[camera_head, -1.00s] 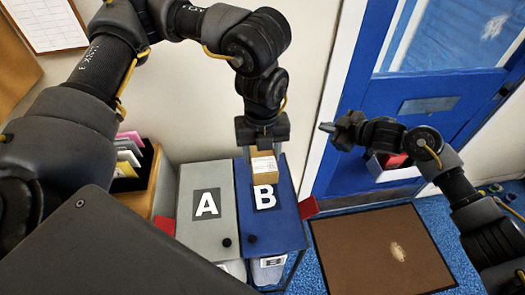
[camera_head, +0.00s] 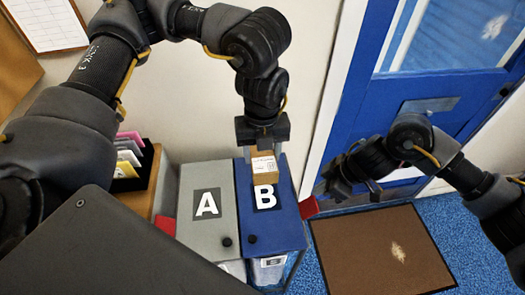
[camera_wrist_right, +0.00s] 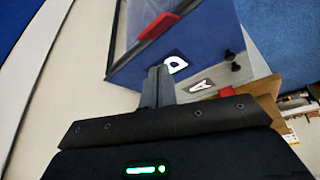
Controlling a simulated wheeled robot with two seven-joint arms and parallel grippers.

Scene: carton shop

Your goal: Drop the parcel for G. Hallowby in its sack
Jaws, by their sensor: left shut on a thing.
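A small brown carton parcel (camera_head: 264,168) with a white label is held by my left gripper (camera_head: 263,148), which is shut on it from above. The label's writing is too small to read. The parcel is over the blue lid marked B (camera_head: 275,228); I cannot tell whether it touches the lid. A grey lid marked A (camera_head: 205,225) is beside it at left. Both lids are down. Pale sacks (camera_head: 268,270) show partly below them. My right gripper (camera_head: 360,190) is empty, right of the blue lid; its fingers look together in the right wrist view (camera_wrist_right: 158,85).
Red tabs (camera_head: 309,207) stick out at the outer sides of the lids. A blue door (camera_head: 390,130) is behind my right arm, with a brown mat (camera_head: 375,255) on the floor. A black file holder (camera_head: 140,165) stands at left.

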